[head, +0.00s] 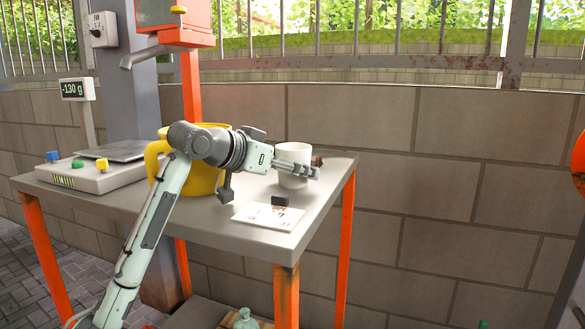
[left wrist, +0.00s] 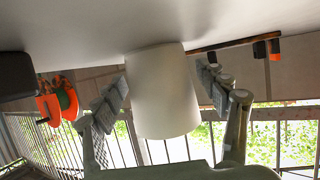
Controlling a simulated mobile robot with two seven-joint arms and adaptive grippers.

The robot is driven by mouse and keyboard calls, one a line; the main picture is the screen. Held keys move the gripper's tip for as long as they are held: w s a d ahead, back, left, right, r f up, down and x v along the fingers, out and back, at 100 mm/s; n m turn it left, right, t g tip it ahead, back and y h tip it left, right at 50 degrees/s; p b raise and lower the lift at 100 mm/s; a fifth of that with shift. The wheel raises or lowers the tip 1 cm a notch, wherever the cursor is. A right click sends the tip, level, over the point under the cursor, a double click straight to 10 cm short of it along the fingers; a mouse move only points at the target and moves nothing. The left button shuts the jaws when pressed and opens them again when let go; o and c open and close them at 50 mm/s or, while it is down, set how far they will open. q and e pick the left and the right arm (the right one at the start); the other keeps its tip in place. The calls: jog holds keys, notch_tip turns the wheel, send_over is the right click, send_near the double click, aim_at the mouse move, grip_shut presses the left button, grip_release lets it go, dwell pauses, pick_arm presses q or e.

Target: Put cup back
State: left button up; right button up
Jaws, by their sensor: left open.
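The white cup (head: 295,152) stands upright near the back right of the grey table (head: 262,238). My left gripper (head: 287,155) reaches across the table to the cup, with a finger on either side of it. In the left wrist view, which is upside down, the cup (left wrist: 163,95) fills the space between the spread fingers of the left gripper (left wrist: 163,76). Small gaps show between the fingers and the cup's sides. Part of the cup's lower front is hidden by a finger in the head view. My right gripper is not in view.
A yellow pitcher (head: 207,180) stands beside my left wrist, partly hidden by it. A scale (head: 90,178) reading -130 g sits at the table's left. A white card (head: 268,217) and a black block (head: 280,200) lie in front of the cup. A brick wall (head: 440,160) stands behind.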

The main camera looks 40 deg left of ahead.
pick_arm(q)
jog(key=shift+r, duration=0.1)
jog(key=shift+s+r, duration=0.1)
jog(key=shift+s, duration=0.1)
jog(key=v, duration=1)
jog(key=shift+s+a+r, duration=0.1)
jog(key=shift+s+a, duration=0.05)
jog(key=shift+s, duration=0.15)
jog(key=shift+s+r, duration=0.15)
jog(key=shift+s, duration=0.25)
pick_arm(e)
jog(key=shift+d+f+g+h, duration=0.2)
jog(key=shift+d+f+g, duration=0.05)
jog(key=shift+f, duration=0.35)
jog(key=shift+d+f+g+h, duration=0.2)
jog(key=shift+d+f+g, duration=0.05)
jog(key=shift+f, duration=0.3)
